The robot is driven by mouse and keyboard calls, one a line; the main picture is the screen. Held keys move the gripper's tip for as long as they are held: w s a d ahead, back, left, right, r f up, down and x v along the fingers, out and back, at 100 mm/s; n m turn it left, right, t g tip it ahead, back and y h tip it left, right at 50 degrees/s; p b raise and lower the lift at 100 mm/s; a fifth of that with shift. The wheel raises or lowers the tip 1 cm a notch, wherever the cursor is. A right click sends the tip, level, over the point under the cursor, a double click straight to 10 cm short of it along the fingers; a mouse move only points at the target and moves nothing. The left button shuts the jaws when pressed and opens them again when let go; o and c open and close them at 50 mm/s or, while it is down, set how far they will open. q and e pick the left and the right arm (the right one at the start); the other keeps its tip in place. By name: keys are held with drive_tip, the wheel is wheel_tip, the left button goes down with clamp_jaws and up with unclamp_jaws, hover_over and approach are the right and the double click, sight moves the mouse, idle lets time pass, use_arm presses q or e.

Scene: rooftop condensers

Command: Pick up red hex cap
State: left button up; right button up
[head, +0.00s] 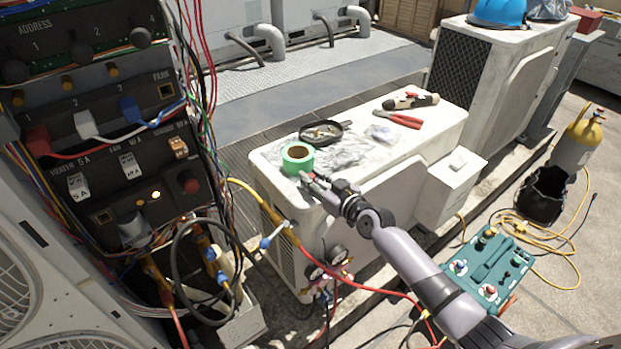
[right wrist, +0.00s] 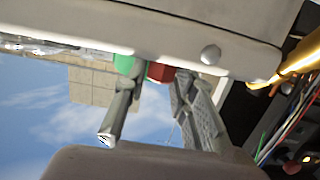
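A small red piece (right wrist: 160,72), which looks like the red hex cap, shows in the right wrist view between the two fingers of my right gripper (right wrist: 157,78). Its lower part is hidden or too small to make out. The fingers are apart, one on each side of it; I cannot tell whether they touch it. In the head view my right gripper (head: 316,183) is at the near left edge of the white condenser's top (head: 350,150), just in front of a green tape roll (head: 297,158). The cap is mostly hidden there. My left gripper is not in view.
A dark round dish (head: 325,132), a plastic bag (head: 381,134), red-handled pliers (head: 404,119) and a utility tool (head: 411,101) lie on the condenser. A control panel (head: 110,150) with wires stands at left. A teal case (head: 487,265) and yellow cylinder (head: 582,137) are at right.

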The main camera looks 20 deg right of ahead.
sight(314, 179)
drive_tip(key=shift+c, duration=1.3)
drive_tip(key=shift+r+p, duration=0.3)
drive_tip(key=shift+r, duration=0.3)
drive_tip(key=shift+c, duration=0.2)
wheel_tip(314, 179, up, 7)
drive_tip(key=shift+r+p, duration=0.1)
drive_tip(key=shift+p, duration=0.95)
wheel_tip(314, 179, up, 12)
drive_tip(key=shift+p, duration=0.3)
